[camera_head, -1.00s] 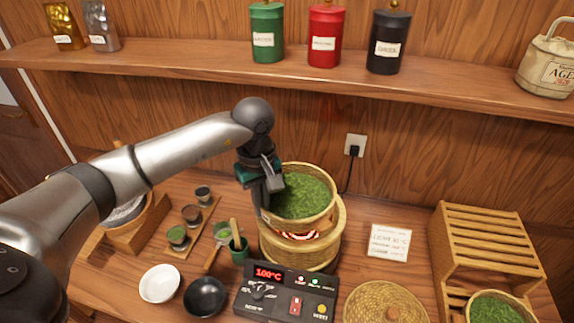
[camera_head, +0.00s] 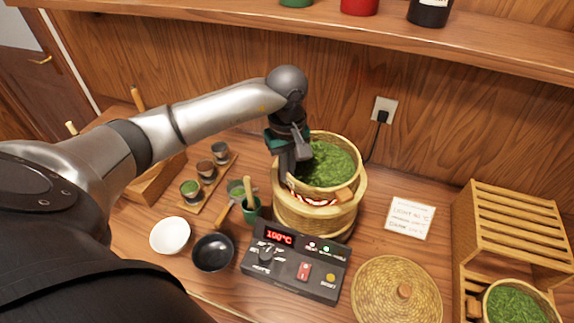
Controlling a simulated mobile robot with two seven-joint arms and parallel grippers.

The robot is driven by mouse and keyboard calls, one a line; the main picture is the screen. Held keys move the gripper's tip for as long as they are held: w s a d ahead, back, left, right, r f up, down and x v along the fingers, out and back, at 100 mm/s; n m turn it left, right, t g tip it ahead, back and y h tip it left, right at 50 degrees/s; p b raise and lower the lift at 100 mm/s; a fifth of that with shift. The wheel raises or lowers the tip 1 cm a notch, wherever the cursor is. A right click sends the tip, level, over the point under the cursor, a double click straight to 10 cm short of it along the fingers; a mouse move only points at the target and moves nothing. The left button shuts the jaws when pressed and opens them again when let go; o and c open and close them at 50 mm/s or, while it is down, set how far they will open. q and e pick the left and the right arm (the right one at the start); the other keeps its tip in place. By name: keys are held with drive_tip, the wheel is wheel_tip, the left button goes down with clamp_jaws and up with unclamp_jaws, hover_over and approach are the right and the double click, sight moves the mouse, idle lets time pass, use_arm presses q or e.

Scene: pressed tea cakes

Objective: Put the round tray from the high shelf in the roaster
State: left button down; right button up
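A round woven tray (camera_head: 330,164) full of green tea leaves is at the mouth of the roaster (camera_head: 318,219), a round woven drum. The tray looks tilted and a little raised at the front, where a red-and-white glowing coil shows beneath it. My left gripper (camera_head: 290,178) is at the tray's left rim and appears shut on it; the fingertips are partly hidden. The control box (camera_head: 295,262) in front of the roaster reads 100°C. My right gripper is not in view.
A slatted wooden rack (camera_head: 508,225) at right holds another leaf-filled round tray (camera_head: 515,304). The upper shelf (camera_head: 330,27) runs above.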

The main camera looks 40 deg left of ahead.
use_arm(q)
drive_tip(key=shift+f, duration=0.6)
drive_tip(key=shift+f+b, duration=0.55)
drive_tip(key=shift+b, duration=0.2)
drive_tip(key=c, duration=1)
unclamp_jaws()
drive_tip(key=shift+w+f, duration=0.1)
drive_tip(key=shift+a, duration=0.1)
wheel_tip(320, 180, up, 15)
drive_tip(key=shift+r+b, duration=0.2)
drive_tip(key=shift+b, duration=0.5)
drive_tip(key=shift+d, duration=0.2)
